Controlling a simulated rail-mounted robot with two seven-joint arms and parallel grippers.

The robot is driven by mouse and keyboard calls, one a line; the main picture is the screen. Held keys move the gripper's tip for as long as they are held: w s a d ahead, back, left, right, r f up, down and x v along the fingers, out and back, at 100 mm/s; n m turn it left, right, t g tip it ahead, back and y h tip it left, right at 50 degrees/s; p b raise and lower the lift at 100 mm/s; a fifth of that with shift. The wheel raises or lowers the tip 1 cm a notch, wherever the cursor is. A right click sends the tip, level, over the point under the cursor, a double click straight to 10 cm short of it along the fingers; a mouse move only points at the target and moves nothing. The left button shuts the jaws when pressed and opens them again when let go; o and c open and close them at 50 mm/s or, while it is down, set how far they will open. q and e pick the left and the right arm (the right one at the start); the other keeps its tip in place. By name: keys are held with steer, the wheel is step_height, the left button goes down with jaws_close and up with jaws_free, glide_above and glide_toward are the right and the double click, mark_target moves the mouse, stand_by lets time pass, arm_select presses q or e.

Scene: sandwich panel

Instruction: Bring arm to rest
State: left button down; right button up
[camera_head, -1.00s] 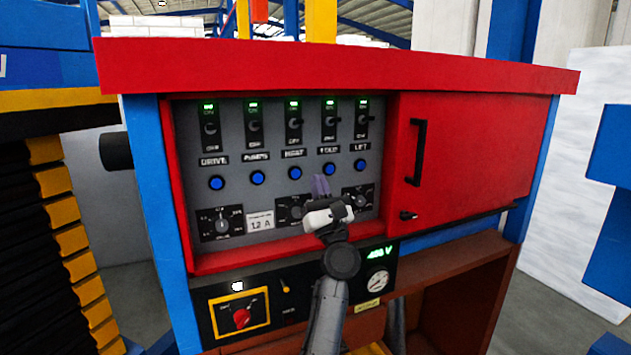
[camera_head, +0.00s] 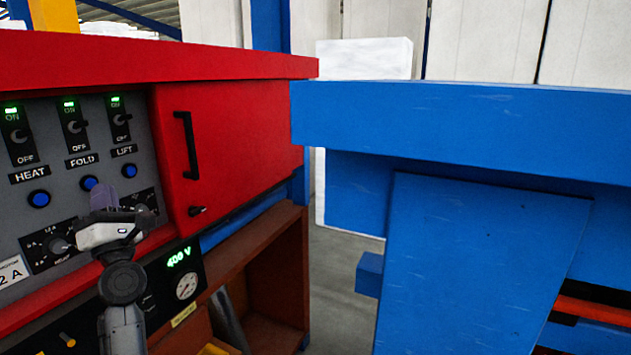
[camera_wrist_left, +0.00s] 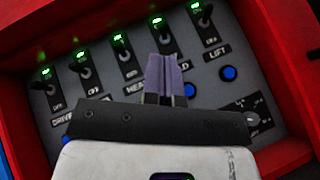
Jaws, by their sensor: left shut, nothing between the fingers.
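My left gripper (camera_head: 104,196) stands in front of the grey control panel (camera_head: 60,188) in the head view. Its purple fingers are shut with nothing between them. I cannot tell from these views whether the fingertips touch the panel. The left wrist view shows the shut fingers (camera_wrist_left: 165,75) pointing at the panel, which has a row of switches with green lights lit. Blue buttons and dials sit below the switches, some hidden behind the gripper. My right gripper is not in view.
A red cabinet door (camera_head: 232,140) with a black handle (camera_head: 187,145) is right of the panel. A red ledge (camera_head: 160,68) overhangs the panel. A large blue structure (camera_head: 460,230) fills the right side. A brown open shelf (camera_head: 275,290) is below the door.

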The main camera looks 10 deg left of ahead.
arm_select(q)
steer(key=d+f+m+h, duration=0.1)
steer(key=d+m+h, duration=0.6)
steer(key=m+h, duration=0.6)
steer(key=d+f+m+h, duration=0.1)
steer(key=d+m+h, duration=0.6)
steer(key=m, duration=1.1)
steer(key=s+d+f+m+g, duration=0.2)
steer(key=s+f+m+g, duration=0.1)
steer(key=f, duration=0.6)
steer(key=s+d+f+m+g, duration=0.1)
steer(key=s+d+f+g, duration=0.1)
steer(key=s+f, duration=0.55)
steer(key=s+d+f+g+y, duration=0.1)
steer(key=s+d+f+g, duration=0.25)
steer(key=f, duration=0.65)
steer(key=s+d+f+m+g, duration=0.1)
steer(key=s+f+g, duration=0.1)
steer(key=s+f, duration=0.55)
steer(key=s+d+f+g, duration=0.2)
steer(key=s+f+g, duration=0.5)
steer(key=s+f, duration=1.1)
step_height(320, 180, up, 18)
steer(key=p, duration=1.8)
steer(key=shift+s+d+m+p, duration=0.15)
steer(key=shift+s+m+p, duration=0.1)
steer(key=shift+m+p, duration=0.15)
